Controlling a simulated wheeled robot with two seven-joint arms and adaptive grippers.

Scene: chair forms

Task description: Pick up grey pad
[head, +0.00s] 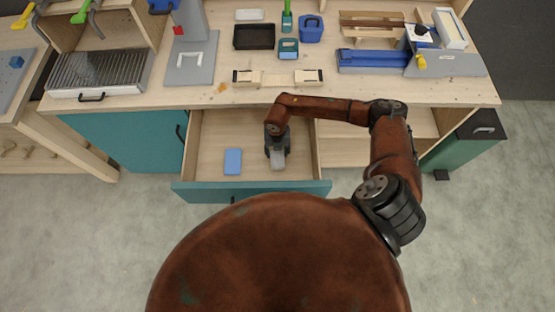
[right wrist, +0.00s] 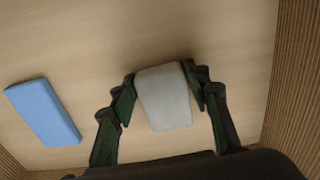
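The grey pad (right wrist: 165,97) is a small pale block in the open drawer, and its end also shows in the head view (head: 278,162). My right gripper (right wrist: 163,90) reaches down into the drawer with its fingers on both sides of the pad. The fingers are spread, and the fingertips are close to the pad's sides; I cannot tell whether they touch it. The pad appears to lie on the drawer floor. My left gripper is not in view.
A blue pad (head: 233,161) lies left of the gripper in the open drawer (head: 207,133); the drawer's teal front (head: 250,190) stands out from the bench. Clamps, trays and tools fill the worktop (head: 215,97) above. A green bin (head: 465,145) stands at right.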

